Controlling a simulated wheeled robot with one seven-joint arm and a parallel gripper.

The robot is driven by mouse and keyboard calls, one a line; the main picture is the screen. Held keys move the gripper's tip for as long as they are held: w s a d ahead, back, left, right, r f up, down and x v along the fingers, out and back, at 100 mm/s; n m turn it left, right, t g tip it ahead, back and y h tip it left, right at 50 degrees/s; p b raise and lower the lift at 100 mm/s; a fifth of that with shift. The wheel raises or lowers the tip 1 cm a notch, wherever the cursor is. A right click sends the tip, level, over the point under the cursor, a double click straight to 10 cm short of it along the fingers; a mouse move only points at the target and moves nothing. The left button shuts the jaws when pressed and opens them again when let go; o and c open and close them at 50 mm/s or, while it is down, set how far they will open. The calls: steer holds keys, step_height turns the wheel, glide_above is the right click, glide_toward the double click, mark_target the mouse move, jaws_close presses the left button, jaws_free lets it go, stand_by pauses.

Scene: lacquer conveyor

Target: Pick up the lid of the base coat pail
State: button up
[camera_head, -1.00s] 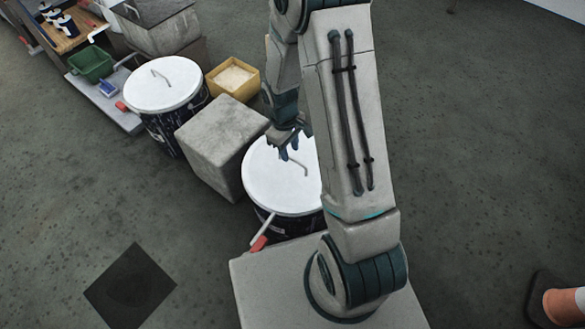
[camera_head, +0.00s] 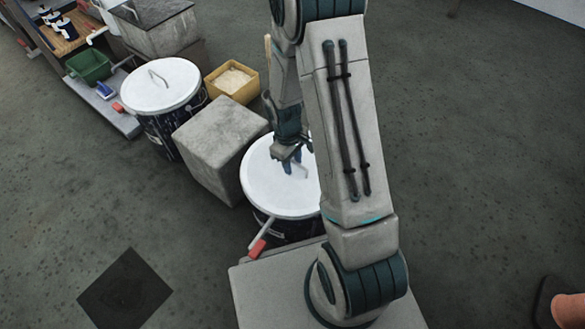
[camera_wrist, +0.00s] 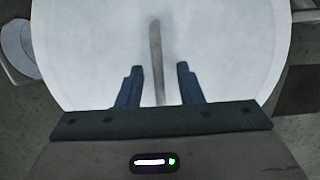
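A dark pail (camera_head: 285,228) with a round white lid (camera_head: 262,190) stands just left of my arm. Its label is too small to read, so I cannot tell whether it is the base coat pail. My gripper (camera_head: 293,167) is low over this lid, with its blue fingers pointing down. In the wrist view, my gripper (camera_wrist: 159,82) is open, with the lid's thin bar handle (camera_wrist: 156,50) running between the fingers and touching neither visibly. The white lid (camera_wrist: 95,50) fills most of that view. My gripper hides part of the handle in the head view.
A second dark pail (camera_head: 178,132) with a white lid (camera_head: 160,84) stands at left. A grey block (camera_head: 215,145) stands between the pails, with a yellow bin (camera_head: 232,80) behind. A red-ended tool (camera_head: 257,248) leans by the near pail. Floor at lower left is open.

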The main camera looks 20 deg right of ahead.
mark_target(294, 161)
steer(key=shift+f, duration=0.15)
jaws_close()
steer(key=shift+r+p, duration=0.55)
steer(key=shift+r, duration=0.2)
step_height(294, 161, up, 3)
steer(key=p, duration=0.2)
steer(key=shift+r+p, duration=0.1)
steer(key=shift+p, duration=0.3)
steer(key=s+r+p, duration=0.6)
steer(key=s+p, duration=0.1)
steer(key=s, duration=0.3)
steer(key=shift+d+r, duration=0.2)
steer(key=shift+d, duration=0.1)
steer(key=p, duration=0.2)
steer(key=s+p, duration=0.1)
steer(key=p, duration=0.2)
steer(key=shift+s+r, duration=0.25)
steer(key=shift+r, duration=0.05)
